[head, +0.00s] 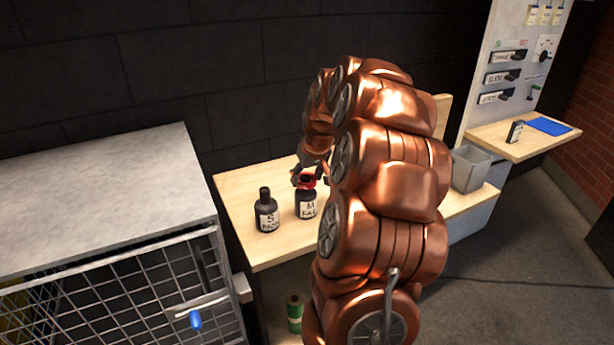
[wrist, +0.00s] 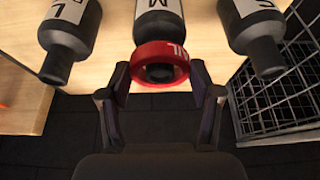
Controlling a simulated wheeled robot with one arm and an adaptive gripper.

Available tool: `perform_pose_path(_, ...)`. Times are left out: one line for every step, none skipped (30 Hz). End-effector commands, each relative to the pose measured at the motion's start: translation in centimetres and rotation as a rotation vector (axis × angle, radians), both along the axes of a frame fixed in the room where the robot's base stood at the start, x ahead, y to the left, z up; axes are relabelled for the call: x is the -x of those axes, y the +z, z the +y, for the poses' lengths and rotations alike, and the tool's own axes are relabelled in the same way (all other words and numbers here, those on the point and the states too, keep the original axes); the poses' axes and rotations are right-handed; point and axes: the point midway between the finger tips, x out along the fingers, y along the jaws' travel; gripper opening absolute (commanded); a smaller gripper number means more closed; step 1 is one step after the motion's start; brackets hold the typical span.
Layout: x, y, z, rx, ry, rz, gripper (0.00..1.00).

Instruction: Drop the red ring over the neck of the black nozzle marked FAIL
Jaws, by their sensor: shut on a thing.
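The black nozzle marked M and FAIL (head: 306,207) stands upright on the wooden bench. It also shows at the top middle of the wrist view (wrist: 160,20). The red ring (head: 309,182) is at the top of this nozzle. In the wrist view the red ring (wrist: 160,54) has white letters on its side, and a dark round end shows inside its hole. I cannot tell how far the ring is down the neck. My gripper (head: 308,176) is shut on the ring, one finger at each side; its fingers also show in the wrist view (wrist: 160,78).
A black nozzle marked S (head: 267,214) stands left of the FAIL nozzle. Another marked L (wrist: 66,40) shows in the wrist view. A wire cage (head: 110,285) stands at the left. A grey bin (head: 469,170) and a side shelf (head: 545,138) are at the right.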

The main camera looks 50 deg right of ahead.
Motion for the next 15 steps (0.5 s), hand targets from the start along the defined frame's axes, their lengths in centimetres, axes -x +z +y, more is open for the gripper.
perform_pose_path(0.0,0.0,0.0,0.0,0.0,0.0,0.4)
perform_pose_path(0.0,-0.1,0.0,0.0,0.0,0.0,0.4)
perform_pose_path(0.0,-0.1,0.0,0.0,0.0,0.0,0.4)
perform_pose_path(0.0,-0.2,0.0,0.0,0.0,0.0,0.4)
perform_pose_path(0.0,-0.3,0.0,0.0,0.0,0.0,0.4)
perform_pose_path(0.0,-0.4,0.0,0.0,0.0,0.0,0.4)
perform_pose_path(0.0,-0.5,0.0,0.0,0.0,0.0,0.4)
perform_pose_path(0.0,-0.5,0.0,0.0,0.0,0.0,0.4)
perform_pose_path(0.0,-0.6,0.0,0.0,0.0,0.0,0.4)
perform_pose_path(0.0,-0.7,0.0,0.0,0.0,0.0,0.4)
perform_pose_path(0.0,-0.8,0.0,0.0,0.0,0.0,0.4)
perform_pose_path(0.0,-0.9,0.0,0.0,0.0,0.0,0.4)
perform_pose_path(0.0,-1.0,0.0,0.0,0.0,0.0,0.4)
perform_pose_path(0.0,-1.0,0.0,0.0,0.0,0.0,0.4)
perform_pose_path(0.0,-1.1,0.0,0.0,0.0,0.0,0.4)
